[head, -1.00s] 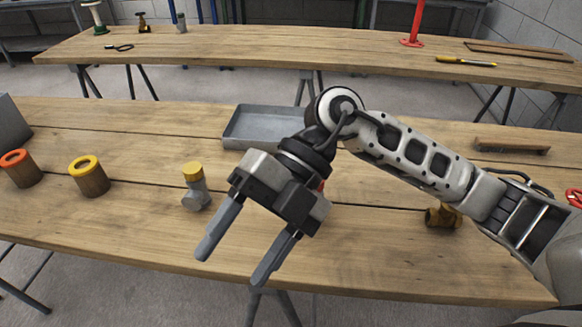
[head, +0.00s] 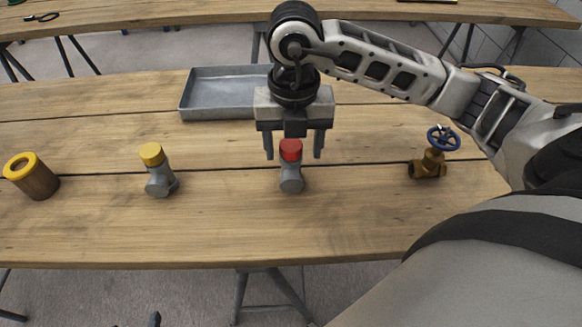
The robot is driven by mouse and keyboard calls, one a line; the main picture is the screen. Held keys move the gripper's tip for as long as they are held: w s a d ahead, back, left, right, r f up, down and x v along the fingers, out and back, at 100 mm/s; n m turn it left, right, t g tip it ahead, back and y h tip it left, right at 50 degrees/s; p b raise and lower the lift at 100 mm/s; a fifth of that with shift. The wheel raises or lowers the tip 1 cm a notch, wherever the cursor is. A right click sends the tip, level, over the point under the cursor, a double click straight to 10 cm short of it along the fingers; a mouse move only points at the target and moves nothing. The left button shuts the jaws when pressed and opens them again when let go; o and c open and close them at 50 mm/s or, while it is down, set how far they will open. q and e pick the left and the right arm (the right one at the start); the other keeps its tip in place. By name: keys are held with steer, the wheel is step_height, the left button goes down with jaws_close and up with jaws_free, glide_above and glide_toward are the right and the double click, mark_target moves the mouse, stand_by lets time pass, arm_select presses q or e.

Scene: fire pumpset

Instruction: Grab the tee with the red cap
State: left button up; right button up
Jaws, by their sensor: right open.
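The tee with the red cap (head: 291,180) stands upright on the near wooden table, a grey pipe fitting with a red top. My right gripper (head: 294,155) is open, its fingers pointing down with one on each side of the red cap in the picture. Whether the fingers touch the cap or are level with it in depth I cannot tell. A similar grey tee with a yellow cap (head: 159,178) stands to the left. My left gripper is out of view.
A grey metal tray (head: 215,112) lies behind the gripper. A brass valve with a blue handwheel (head: 430,163) stands to the right, and a yellow-rimmed wooden cup (head: 35,180) at far left. The table front (head: 230,235) is clear.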

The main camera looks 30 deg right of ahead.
mark_target(291, 163)
steer(key=f, duration=0.5)
steer(key=shift+w+f, duration=0.35)
steer(key=c, duration=1.3)
steer(key=shift+r, duration=0.15)
